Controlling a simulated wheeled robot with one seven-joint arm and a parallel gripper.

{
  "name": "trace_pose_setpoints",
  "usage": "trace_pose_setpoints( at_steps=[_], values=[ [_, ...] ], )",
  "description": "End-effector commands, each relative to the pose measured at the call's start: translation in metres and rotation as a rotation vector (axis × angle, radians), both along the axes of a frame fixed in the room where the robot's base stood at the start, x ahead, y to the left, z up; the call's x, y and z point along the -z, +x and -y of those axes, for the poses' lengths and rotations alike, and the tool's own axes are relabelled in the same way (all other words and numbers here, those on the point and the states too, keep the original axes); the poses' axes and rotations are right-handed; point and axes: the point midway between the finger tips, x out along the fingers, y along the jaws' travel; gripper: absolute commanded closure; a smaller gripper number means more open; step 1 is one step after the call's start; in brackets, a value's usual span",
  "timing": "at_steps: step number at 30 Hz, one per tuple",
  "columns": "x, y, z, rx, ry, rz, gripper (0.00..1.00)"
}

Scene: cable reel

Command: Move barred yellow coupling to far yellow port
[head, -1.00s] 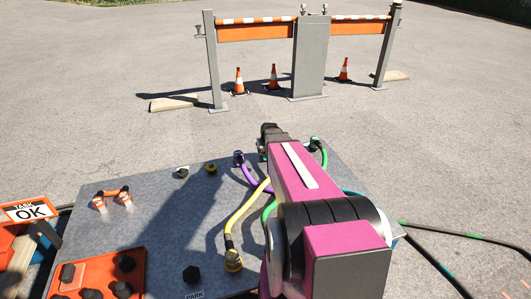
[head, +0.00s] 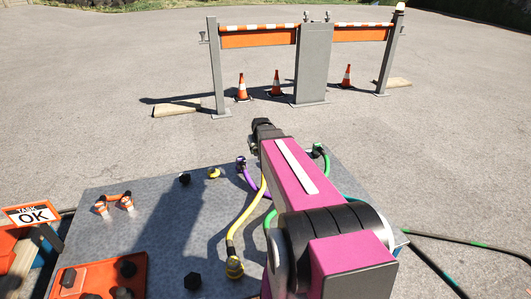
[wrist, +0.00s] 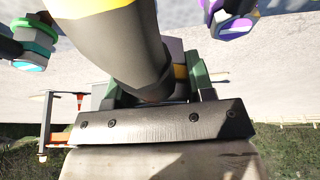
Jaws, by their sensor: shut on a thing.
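My gripper (wrist: 155,85) is shut on a dark grey coupling (wrist: 130,50) with a yellow band, seen close up in the wrist view. Its far end runs out of the top of that view, and whether it has bars cannot be told. A yellow cable (head: 246,215) runs from a yellow fitting (head: 234,268) near the panel's front up behind the arm. A yellow port (head: 213,173) sits at the panel's far edge, left of my arm.
The grey panel (head: 140,225) also carries a purple coupling (head: 241,163), a green coupling (head: 319,150), a black-capped fitting (head: 185,179) and an orange tray (head: 98,278). Purple and green cables pass close to my arm. A barrier (head: 312,65) and cones stand beyond on open pavement.

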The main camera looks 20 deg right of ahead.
Motion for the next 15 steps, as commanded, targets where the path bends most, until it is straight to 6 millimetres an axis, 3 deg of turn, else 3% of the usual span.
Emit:
trace_pose_setpoints(
  at_steps=[6,15],
  values=[
    [-0.023,-0.014,-0.035,-0.002,-0.001,0.002,0.8],
    [-0.039,-0.018,-0.052,0.0,0.0,0.002,0.8]
  ],
)
